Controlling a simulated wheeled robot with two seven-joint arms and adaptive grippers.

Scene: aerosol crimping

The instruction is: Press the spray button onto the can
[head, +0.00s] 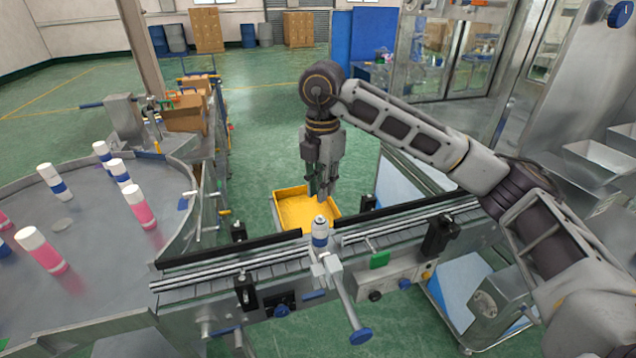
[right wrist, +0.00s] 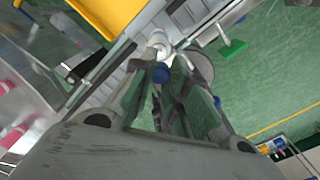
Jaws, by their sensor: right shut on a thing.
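In the right wrist view, blue shows between the fingers (right wrist: 161,74), but I cannot tell whether this is the button or something behind. My left gripper is not in view.
A metal clamp (head: 330,270) with a blue-ended handle sits at the can's near side. Black guide rails (head: 400,212) run along the conveyor. A yellow tray (head: 300,207) lies behind it. A round table (head: 100,270) at left holds several pink and blue-banded white cans.

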